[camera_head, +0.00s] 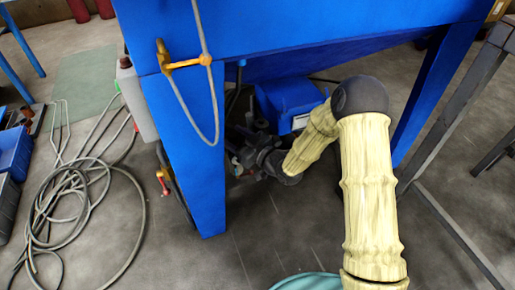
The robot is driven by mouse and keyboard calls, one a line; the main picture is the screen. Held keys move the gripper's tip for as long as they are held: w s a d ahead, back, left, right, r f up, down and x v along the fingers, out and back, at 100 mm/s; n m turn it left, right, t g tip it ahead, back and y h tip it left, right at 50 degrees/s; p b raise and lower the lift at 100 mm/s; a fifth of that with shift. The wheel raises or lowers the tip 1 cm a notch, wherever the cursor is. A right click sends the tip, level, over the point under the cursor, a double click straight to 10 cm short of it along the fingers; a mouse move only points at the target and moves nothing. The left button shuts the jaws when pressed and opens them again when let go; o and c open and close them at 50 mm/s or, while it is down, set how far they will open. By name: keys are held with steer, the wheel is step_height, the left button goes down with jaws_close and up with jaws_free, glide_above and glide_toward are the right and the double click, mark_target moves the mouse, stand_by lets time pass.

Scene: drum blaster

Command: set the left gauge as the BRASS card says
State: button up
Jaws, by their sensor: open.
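No gauge and no BRASS card can be made out in this view. My arm, in pale yellow sleeves, rises from the bottom right to a dark elbow and bends down to the left. It ends in dark wrist parts under the blue machine (300,28). My gripper (240,160) is small and dark there, behind the machine's front blue leg (190,150) to the right. It is open, and nothing can be seen held in it. Dark machinery behind it makes its fingertips hard to separate.
A blue motor-like box (285,98) sits under the machine. A grey hose (75,195) lies coiled on the floor at left, near blue bins (12,152). An orange-yellow fitting (185,64) holds a hanging cable. A metal frame (450,110) stands at right.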

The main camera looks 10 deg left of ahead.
steer(key=p+v, duration=0.7)
steer(key=v, duration=0.9)
steer(key=shift+d, duration=0.2)
steer(key=shift+r, duration=0.1)
